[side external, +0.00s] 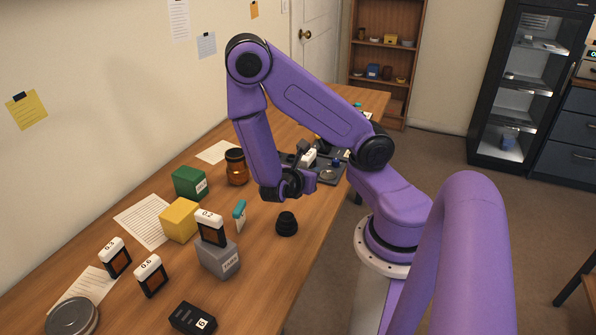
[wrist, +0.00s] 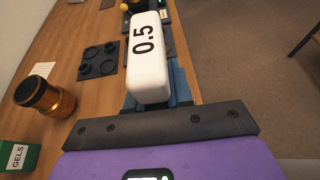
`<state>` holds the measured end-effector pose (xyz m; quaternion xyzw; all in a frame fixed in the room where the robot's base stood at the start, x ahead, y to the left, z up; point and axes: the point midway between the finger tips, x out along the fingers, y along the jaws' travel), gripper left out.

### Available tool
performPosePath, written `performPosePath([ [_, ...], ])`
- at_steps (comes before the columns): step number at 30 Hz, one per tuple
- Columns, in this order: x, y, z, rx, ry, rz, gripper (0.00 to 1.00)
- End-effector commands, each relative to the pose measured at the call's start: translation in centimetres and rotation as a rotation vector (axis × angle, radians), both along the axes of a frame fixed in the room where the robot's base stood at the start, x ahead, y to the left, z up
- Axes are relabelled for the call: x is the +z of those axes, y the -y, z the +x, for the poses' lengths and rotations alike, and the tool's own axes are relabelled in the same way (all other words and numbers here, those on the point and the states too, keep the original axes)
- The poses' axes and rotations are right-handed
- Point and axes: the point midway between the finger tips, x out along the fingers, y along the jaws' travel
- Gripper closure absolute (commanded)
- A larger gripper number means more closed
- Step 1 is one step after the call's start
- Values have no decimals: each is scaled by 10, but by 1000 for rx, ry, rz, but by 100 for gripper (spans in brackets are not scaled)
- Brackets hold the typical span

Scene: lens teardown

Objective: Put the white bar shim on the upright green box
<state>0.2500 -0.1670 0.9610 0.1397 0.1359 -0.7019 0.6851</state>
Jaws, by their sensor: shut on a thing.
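In the wrist view, a white bar shim (wrist: 148,62) marked 0.5 sits at my gripper (wrist: 160,108), which is shut on it. The fingertips are mostly hidden behind the bar. In the side view, my gripper (side external: 304,168) is over the far part of the table with the white bar (side external: 309,157) at its end, near a dark tray. The green box (side external: 188,183) stands on the table to the left of my gripper, by the wall side. It also shows at the lower left of the wrist view (wrist: 17,158), labelled GELS. Its visible top is bare.
An amber jar (side external: 236,168) stands right beside the green box. A yellow box (side external: 180,220), a grey box (side external: 217,258) with a 0.2 piece on it, a teal item (side external: 239,215) and a black stepped part (side external: 287,224) stand nearer. A dark tray (side external: 327,172) lies by my gripper.

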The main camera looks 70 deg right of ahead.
Motion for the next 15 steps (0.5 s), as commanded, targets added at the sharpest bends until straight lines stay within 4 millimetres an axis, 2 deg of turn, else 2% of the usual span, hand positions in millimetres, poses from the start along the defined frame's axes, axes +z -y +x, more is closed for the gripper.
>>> performPosePath([
  [5,1,-2,-1,3,0,1,100],
  [8,0,-5,9,34,0,2,100],
  [11,-1,-12,34,108,3,3,100],
  [15,6,-28,89,283,8,2,100],
])
